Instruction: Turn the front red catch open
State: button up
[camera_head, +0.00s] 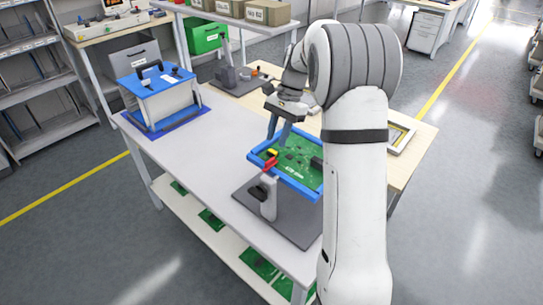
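The front red catch (270,163) sits at the top of a light grey post (268,196). The post stands on a dark grey base plate (295,228) at the near edge of the table. A blue frame (301,188) with a green circuit board (305,170) in it lies just behind the catch. My gripper (278,138) hangs above the far left edge of the frame, behind and above the catch and apart from it. Its two fingers point down and look spread, with nothing seen between them. My arm hides the right end of the frame.
A blue-lidded box (163,97) stands at the left of the white table (185,145). A pale frame (400,138) lies right of my arm. The white tabletop between box and post is clear.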

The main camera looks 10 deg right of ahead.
aim_at(270, 160)
jog(key=x, duration=0.7)
jog(key=shift+c, duration=0.4)
grip_shut()
